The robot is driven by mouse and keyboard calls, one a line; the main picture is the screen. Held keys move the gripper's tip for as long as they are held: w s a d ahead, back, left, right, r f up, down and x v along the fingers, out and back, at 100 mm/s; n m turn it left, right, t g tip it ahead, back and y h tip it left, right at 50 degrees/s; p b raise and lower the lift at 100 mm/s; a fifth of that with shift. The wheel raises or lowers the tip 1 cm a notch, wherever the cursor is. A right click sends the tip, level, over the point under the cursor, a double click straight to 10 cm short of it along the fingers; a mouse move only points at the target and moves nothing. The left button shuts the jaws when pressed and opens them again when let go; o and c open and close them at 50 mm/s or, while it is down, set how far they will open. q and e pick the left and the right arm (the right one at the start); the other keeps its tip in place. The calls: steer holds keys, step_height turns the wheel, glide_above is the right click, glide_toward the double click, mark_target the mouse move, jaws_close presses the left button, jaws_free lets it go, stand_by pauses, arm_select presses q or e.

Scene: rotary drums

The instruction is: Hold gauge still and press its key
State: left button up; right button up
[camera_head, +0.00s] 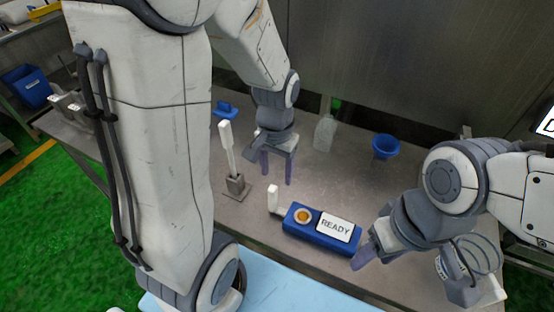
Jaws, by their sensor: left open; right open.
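The gauge (313,241) is a blue box lying on the grey table. Its white display (335,227) reads READY. A round orange key (302,215) is on its top face, left of the display. A white upright piece (272,199) stands at its left end. My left gripper (277,179) points down, open and empty, behind the gauge and to its left, apart from it. My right gripper (362,256) is open at the gauge's right end, close to its corner. I cannot tell whether it touches.
A white lever on a metal base (236,186) stands left of the gauge. A blue funnel (385,146), a clear bottle (324,133) and a blue object (225,110) are at the back. A light-blue surface (275,285) lies in front. My arm covers much of the left.

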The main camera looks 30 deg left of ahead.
mark_target(273, 198)
arm_select(q)
steer(key=shift+w+a+f, duration=0.15)
steer(key=shift+a+f, duration=0.35)
steer(key=shift+a, duration=0.15)
step_height(273, 198, down, 12)
steer(key=shift+r, duration=0.2)
jaws_close()
stand_by(0.8)
stand_by(0.5)
arm_select(e)
jaws_close()
arm_select(q)
steer(key=shift+f, duration=0.1)
stand_by(1.4)
